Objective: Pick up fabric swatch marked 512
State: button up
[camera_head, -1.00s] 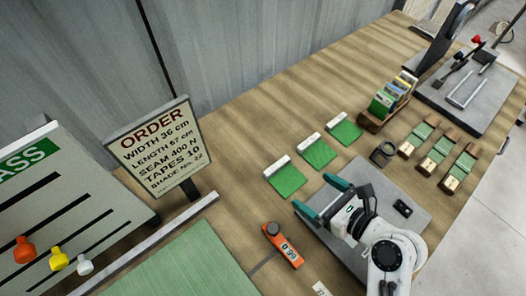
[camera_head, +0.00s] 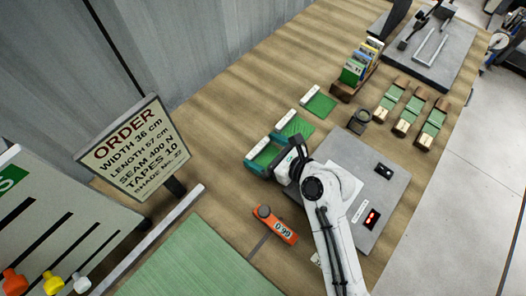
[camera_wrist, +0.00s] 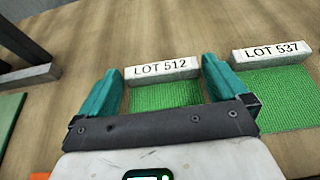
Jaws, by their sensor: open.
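The green swatch with the white LOT 512 label bar (camera_wrist: 162,69) lies on the wooden bench in the wrist view. My gripper (camera_wrist: 165,78) is open, with one teal finger on each side of the label bar. The bar is between or just beyond the fingertips; I cannot tell the height gap. The lower part of the swatch is hidden behind the gripper body. In the head view, the swatch (camera_head: 266,152) is the nearest of three in a row, partly covered by my gripper (camera_head: 263,151).
The LOT 537 swatch (camera_wrist: 277,80) lies close on the right. A third swatch (camera_head: 318,102) is farther along. An orange meter (camera_head: 275,225), a grey plate (camera_head: 378,200), a dark ring (camera_head: 359,121) and an order sign (camera_head: 135,150) stand nearby.

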jog(key=shift+w+a+f, duration=0.2)
jog(key=shift+w+a, duration=0.15)
jog(key=c, duration=0.7)
jog(key=shift+c, duration=0.2)
jog(key=shift+r, duration=0.15)
